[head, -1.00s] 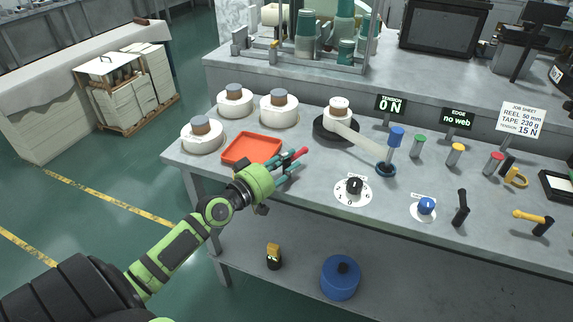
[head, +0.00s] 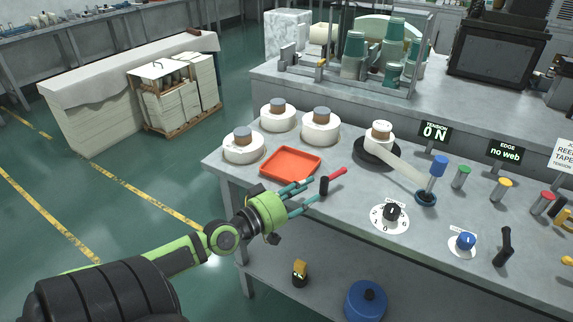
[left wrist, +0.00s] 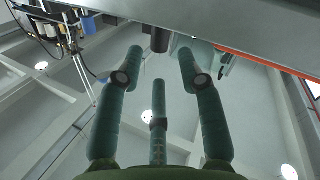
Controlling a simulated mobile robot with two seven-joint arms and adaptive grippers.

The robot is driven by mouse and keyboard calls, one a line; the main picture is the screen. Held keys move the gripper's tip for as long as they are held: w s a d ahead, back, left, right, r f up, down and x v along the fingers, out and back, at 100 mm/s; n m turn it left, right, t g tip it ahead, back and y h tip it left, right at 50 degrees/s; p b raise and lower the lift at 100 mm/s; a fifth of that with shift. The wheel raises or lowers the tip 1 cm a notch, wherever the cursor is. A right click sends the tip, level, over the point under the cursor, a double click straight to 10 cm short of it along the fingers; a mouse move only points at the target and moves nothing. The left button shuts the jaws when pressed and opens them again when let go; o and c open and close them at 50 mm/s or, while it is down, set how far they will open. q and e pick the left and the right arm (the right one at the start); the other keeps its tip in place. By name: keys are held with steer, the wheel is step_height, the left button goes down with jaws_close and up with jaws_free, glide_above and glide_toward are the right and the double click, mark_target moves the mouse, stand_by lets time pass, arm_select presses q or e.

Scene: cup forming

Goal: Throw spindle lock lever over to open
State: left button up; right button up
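A lever with a red handle (head: 337,175) and a black post (head: 324,187) stands near the bench's front edge, right of the orange tray. I take it as the spindle lock lever; no label on it is readable. Its red handle points right and back. My left gripper (head: 303,198) is just left of the post, over the front edge, with its teal fingers pointing at it. In the left wrist view the three fingers (left wrist: 157,85) are spread and empty. A dark cylinder (left wrist: 160,38) beyond them may be the post. My right gripper is out of view.
The orange tray (head: 291,149) lies left of the lever, with several white reels (head: 320,137) behind. A reel on a black disc (head: 377,164) and a blue-topped post (head: 438,170) stand right. A dial (head: 391,213) sits near the front. A blue container (head: 366,302) is below.

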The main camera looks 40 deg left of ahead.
arm_select(q)
steer(key=shift+s+a, duration=0.25)
steer(key=shift+s, duration=1.1)
steer(key=shift+s+a, duration=0.2)
steer(key=shift+s, duration=1.15)
